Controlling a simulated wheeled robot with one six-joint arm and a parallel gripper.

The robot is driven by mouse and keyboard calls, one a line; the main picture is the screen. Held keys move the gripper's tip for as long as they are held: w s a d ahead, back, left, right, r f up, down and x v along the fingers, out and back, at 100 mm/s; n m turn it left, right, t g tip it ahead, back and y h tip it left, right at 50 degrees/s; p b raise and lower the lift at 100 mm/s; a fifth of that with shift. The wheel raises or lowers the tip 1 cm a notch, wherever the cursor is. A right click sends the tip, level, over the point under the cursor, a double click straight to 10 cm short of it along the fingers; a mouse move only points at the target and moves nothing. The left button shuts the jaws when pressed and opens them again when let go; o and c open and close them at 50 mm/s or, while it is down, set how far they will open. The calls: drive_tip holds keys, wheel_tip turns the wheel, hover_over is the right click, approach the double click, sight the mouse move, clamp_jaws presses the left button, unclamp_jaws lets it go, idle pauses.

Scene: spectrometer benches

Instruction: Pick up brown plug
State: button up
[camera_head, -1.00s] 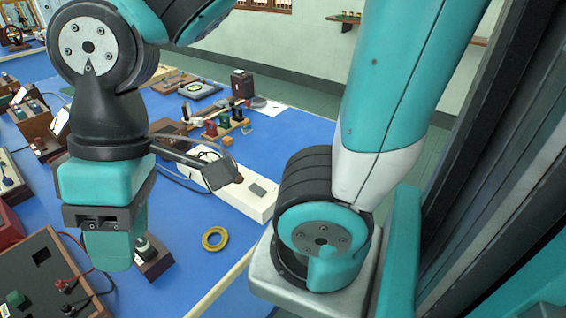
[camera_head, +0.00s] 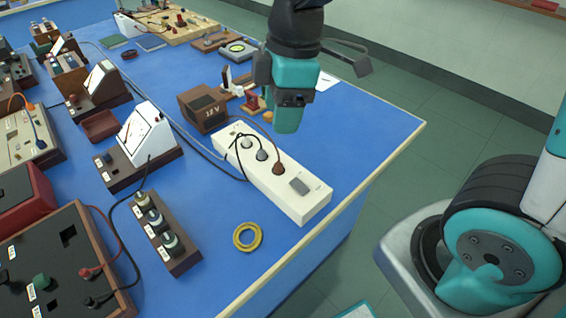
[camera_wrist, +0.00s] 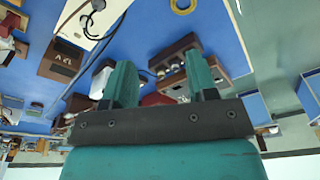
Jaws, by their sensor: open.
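The brown plug (camera_head: 278,168) sits in the white power strip (camera_head: 308,207), at the strip's right part beside a grey switch. A dark plug and a pale plug sit in the same strip to its left. My gripper (camera_head: 286,122) is above the table, behind the strip in the head view, apart from the plug. In the wrist view the two teal fingers (camera_wrist: 157,85) stand apart with nothing held between them.
A wooden block with several terminals (camera_head: 181,262) is at front left. Cables cross the blue table (camera_head: 350,130).

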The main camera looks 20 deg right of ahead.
drive_tip(key=w+d+f+n+h, duration=0.2)
drive_tip(key=w+f+n, duration=0.1)
drive_tip(key=w+n, duration=0.35)
drive_tip(key=p, duration=0.1)
hover_over(278, 164)
wheel_tip(278, 164, down, 12)
drive_tip(key=shift+s+a, duration=0.1)
drive_tip(key=shift+a, duration=0.05)
drive_tip(key=shift+f+p, duration=0.5)
drive_tip(key=shift+f, duration=2.3)
clamp_jaws()
